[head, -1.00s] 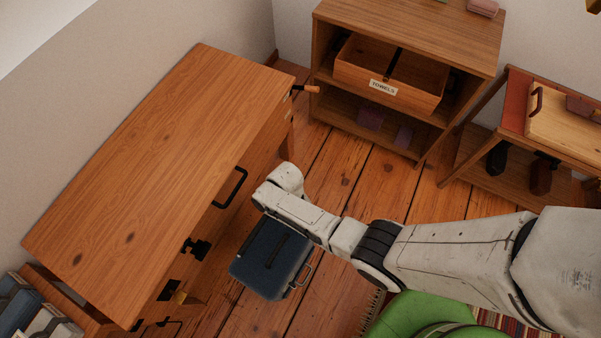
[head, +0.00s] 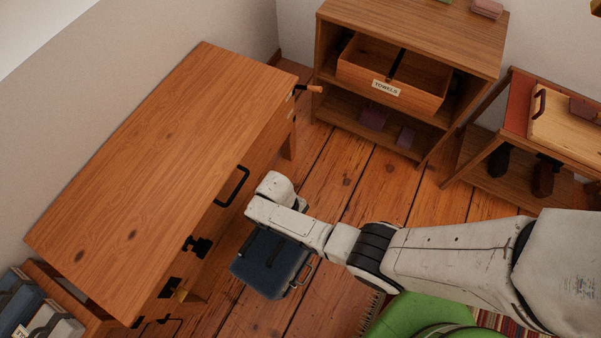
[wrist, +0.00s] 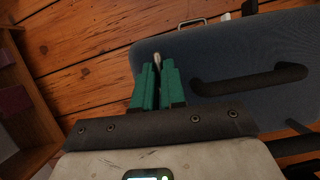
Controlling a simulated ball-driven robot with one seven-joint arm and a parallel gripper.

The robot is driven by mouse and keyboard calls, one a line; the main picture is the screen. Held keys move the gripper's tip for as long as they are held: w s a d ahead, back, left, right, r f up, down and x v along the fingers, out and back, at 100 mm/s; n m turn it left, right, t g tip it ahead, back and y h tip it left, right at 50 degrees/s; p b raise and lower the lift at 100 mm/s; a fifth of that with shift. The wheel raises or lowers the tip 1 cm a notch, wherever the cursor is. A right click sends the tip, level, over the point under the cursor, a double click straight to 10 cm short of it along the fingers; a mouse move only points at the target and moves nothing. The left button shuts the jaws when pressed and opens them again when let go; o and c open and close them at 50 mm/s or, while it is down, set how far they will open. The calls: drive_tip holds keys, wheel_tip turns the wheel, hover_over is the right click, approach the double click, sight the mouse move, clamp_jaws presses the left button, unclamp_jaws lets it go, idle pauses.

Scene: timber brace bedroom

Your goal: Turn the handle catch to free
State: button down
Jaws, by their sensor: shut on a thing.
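My gripper (wrist: 157,78) has green fingers shut on a small pale piece (wrist: 157,60), only its tip showing between them. What the piece belongs to cannot be told. In the head view the fingers are hidden behind my arm, which is in front of the desk (head: 165,170). The desk front carries a black bar handle (head: 232,187), a black catch-like fitting (head: 197,246) and a lower dark fitting with a brass part (head: 178,292). An orange-handled lever (head: 309,89) sticks out at the desk's far corner. Which one is the handle catch is unclear.
A blue case (head: 268,268) with a dark handle (wrist: 250,80) lies below my wrist. Shelves with a towels drawer (head: 390,85) stand at the back. A side table (head: 515,105) is at right, a green seat (head: 415,318) at the bottom. Plank floor (head: 375,180) is open between.

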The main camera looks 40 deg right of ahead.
drive_tip(key=c, duration=1.2)
unclamp_jaws()
drive_tip(key=shift+r, duration=0.1)
drive_tip(key=p+v, duration=0.2)
drive_tip(key=v, duration=0.8)
drive_tip(key=shift+r, duration=0.3)
